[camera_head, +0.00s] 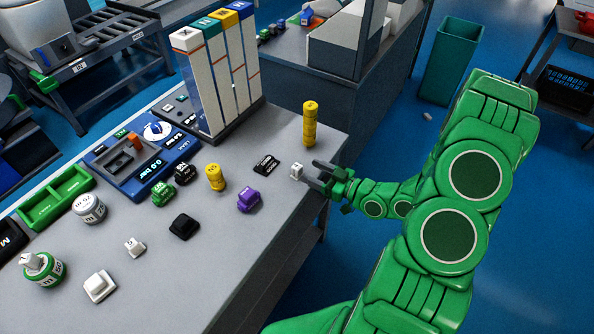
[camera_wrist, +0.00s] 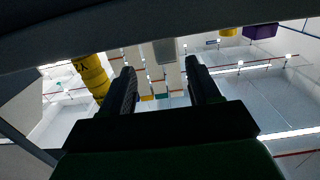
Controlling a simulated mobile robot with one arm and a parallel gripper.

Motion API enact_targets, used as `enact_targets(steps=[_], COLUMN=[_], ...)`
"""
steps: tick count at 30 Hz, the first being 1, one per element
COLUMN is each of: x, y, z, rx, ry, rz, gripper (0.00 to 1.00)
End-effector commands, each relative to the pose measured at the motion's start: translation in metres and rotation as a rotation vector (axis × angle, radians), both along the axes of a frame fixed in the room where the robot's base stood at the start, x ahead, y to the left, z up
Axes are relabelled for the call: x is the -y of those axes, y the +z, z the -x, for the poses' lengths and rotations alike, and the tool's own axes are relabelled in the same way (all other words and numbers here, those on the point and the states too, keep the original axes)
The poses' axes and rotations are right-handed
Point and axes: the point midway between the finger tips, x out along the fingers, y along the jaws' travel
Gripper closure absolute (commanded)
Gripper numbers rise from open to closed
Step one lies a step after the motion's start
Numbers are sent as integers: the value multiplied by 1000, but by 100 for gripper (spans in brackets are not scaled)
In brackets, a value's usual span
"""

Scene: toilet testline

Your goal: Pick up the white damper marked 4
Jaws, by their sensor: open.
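A small white damper (camera_head: 297,170) stands on the grey bench near its right edge; the mark on it is too small to read. My gripper (camera_head: 311,174) is just to its right, low over the bench edge, fingers pointing at it. In the wrist view my gripper (camera_wrist: 160,85) shows two dark fingers spread apart with nothing clamped between them. A pale grey shape (camera_wrist: 165,50) shows beyond the gap; I cannot tell whether it is the damper. A similar small white piece (camera_head: 135,246) sits at the front left of the bench, its mark also unreadable.
A stacked yellow cylinder (camera_head: 310,124) stands behind the white damper and shows in the wrist view (camera_wrist: 92,78). A black block (camera_head: 266,165) and a purple piece (camera_head: 248,199) lie to the left. Tall white panels (camera_head: 215,80) stand behind. The bench's front right is clear.

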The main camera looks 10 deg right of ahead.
Motion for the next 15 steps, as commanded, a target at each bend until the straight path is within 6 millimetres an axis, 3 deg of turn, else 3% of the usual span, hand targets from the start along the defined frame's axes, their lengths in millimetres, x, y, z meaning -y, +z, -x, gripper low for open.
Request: enact_targets(steps=[15], x=[-20], y=[-1], z=[-18], rx=[-1], ry=[1], rz=[-1], gripper=[39])
